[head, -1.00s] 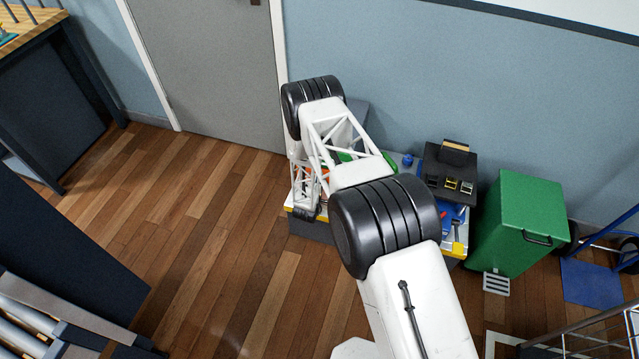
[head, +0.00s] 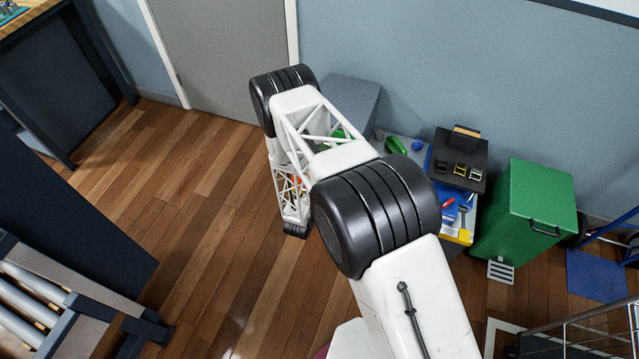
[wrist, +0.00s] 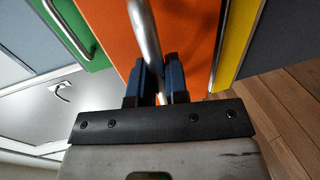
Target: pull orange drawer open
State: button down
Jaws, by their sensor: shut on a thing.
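In the wrist view the orange drawer (wrist: 195,35) fills the upper middle with its front. Its silver bar handle (wrist: 145,35) runs down from the top edge between the two blue fingers of my gripper (wrist: 157,72). The fingers are shut on the handle, one on each side of it. In the head view my own arm covers most of the drawer cabinet, and only a little orange shows through the lattice link. I cannot tell from these views how far the drawer stands out.
A green front (wrist: 95,28) and a yellow front (wrist: 236,35) flank the orange one. In the head view a green bin (head: 525,210) stands right of the cabinet, and a black organizer (head: 458,160) sits on the cabinet. The wooden floor left of my arm is clear.

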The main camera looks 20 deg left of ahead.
jog(key=shift+v, duration=0.85)
jog(key=shift+f, duration=0.2)
jog(key=c, duration=1.1)
grip_release()
jog(key=shift+c, duration=0.2)
jog(key=shift+s, duration=0.15)
jog(key=v, duration=0.7)
jog(key=shift+s, duration=0.25)
jog(key=shift+r, duration=0.1)
jog(key=shift+w, duration=0.1)
